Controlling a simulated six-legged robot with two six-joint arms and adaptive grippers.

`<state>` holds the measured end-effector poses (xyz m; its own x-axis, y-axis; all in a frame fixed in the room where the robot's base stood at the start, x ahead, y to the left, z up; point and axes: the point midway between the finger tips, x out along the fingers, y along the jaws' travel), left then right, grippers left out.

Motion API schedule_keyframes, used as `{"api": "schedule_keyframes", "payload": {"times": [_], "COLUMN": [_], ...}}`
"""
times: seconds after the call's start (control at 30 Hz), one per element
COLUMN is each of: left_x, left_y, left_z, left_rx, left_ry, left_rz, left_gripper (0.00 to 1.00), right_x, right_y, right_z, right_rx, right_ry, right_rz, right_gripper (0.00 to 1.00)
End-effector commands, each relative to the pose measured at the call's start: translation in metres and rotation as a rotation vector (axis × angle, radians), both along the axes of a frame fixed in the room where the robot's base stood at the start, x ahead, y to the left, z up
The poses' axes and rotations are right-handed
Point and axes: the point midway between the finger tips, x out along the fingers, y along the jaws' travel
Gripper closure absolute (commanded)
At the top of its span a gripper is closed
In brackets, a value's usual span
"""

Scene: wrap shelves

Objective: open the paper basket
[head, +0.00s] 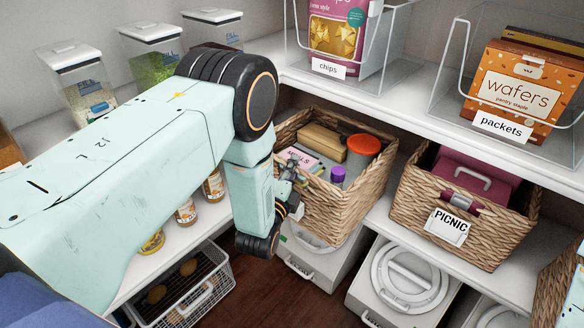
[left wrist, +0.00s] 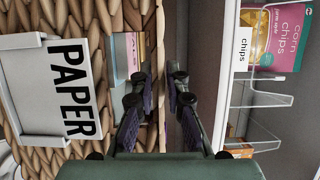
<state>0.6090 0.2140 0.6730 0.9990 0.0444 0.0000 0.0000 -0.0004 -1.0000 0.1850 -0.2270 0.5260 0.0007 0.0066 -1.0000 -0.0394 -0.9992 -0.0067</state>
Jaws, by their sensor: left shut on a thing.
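The paper basket (head: 345,205) is a tan woven basket on the middle shelf, and its front sticks out past the shelf edge. It holds a tan box (head: 323,143), a red-lidded tub (head: 363,147), a purple-capped item (head: 338,174) and a pale lettered pack. In the left wrist view its white PAPER label (left wrist: 72,88) shows sideways on the woven wall. My left gripper (head: 290,168) is at the basket's left rim in the head view, with its fingers shut on the rim. The fingers also show in the left wrist view (left wrist: 165,95). My arm hides part of the basket's left side.
A PICNIC basket (head: 470,228) stands to the right on the same shelf. A wire bin of chips (head: 340,70) and one of wafers (head: 525,95) stand above. White lidded containers (head: 405,285) and a wire basket (head: 190,295) are below. Jars stand behind my arm.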

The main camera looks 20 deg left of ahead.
Motion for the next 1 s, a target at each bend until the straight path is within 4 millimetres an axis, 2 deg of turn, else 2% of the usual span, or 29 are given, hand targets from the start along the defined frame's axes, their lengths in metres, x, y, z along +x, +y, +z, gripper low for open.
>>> {"api": "schedule_keyframes", "payload": {"times": [0.2,0.23,0.5,0.83,1.0], "left_x": [-0.001,-0.001,-0.002,-0.004,-0.023], "left_y": [-0.001,-0.001,0.000,0.001,-0.001], "left_z": [0.000,0.000,0.000,0.000,-0.001], "left_rx": [0.000,0.000,0.000,0.000,0.001], "left_ry": [0.000,0.000,0.000,0.000,0.004], "left_rz": [-0.003,-0.003,-0.001,0.000,-0.001], "left_gripper": [1.00,0.86,0.63,0.62,0.62], "right_x": [0.000,0.000,0.000,0.000,0.000], "right_y": [0.000,0.000,0.000,0.000,0.000], "right_z": [0.000,0.000,0.000,0.000,0.000], "right_rx": [0.000,0.000,0.000,0.000,0.000], "right_ry": [0.000,0.000,0.000,0.000,0.000], "right_rz": [0.000,0.000,0.000,0.000,0.000], "right_gripper": [0.60,0.60,0.60,0.60,0.60]}}
